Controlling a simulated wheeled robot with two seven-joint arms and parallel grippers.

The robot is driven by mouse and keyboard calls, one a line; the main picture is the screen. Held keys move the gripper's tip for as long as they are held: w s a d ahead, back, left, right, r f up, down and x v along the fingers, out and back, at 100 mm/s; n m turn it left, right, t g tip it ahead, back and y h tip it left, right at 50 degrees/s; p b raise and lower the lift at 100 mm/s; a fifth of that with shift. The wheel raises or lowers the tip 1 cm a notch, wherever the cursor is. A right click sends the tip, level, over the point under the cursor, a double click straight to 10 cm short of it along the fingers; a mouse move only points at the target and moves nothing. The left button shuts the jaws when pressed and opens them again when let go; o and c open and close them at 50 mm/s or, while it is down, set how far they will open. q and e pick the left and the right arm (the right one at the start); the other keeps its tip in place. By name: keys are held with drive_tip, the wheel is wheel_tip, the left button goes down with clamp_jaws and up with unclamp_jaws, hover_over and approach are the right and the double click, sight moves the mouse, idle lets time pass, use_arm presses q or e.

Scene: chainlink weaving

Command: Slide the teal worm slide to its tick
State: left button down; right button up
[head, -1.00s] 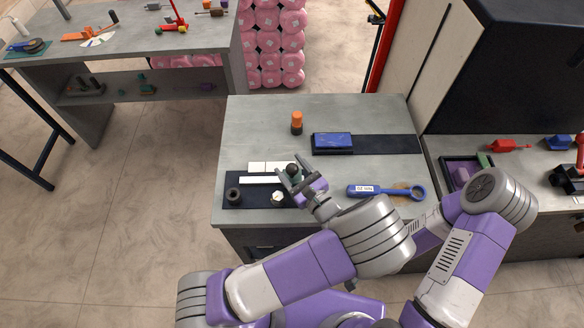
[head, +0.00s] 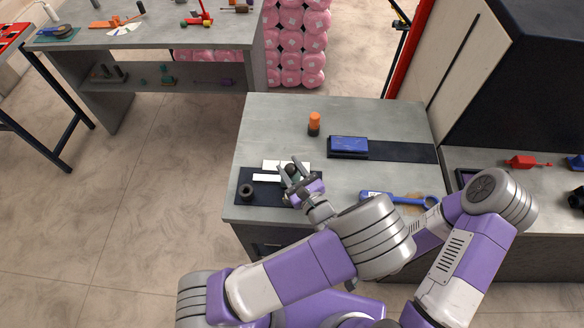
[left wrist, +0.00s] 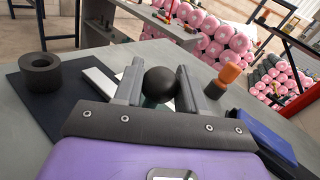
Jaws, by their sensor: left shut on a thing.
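The teal worm slide shows as a black ball knob (head: 291,168) with a little teal below it. In the left wrist view the knob (left wrist: 160,84) sits between the two fingers, and a teal patch (left wrist: 152,103) shows under it. My left gripper (head: 290,172) is shut on it, above the dark mat (head: 246,176). White strips (head: 266,178) lie on the mat beside the fingers, and one shows in the left wrist view (left wrist: 99,83). The fingers hide most of the slide. I cannot make out its tick. My right gripper is not in view.
A black ring (head: 246,191) stands on the mat's left. An orange-and-black cylinder (head: 314,124) stands behind, with a blue block (head: 348,146) on a dark strip to its right. A blue tool (head: 398,198) lies at the front right. The bench (head: 270,120) is clear at the back left.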

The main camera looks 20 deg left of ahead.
sight(295, 174)
use_arm(q)
drive_tip(key=shift+d, duration=0.2)
drive_tip(key=c, duration=0.7)
unclamp_jaws()
drive_tip(key=v, duration=0.7)
drive_tip(key=shift+s+d+r, duration=0.1)
drive_tip(key=shift+s+d, duration=0.1)
drive_tip(key=shift+s, duration=0.05)
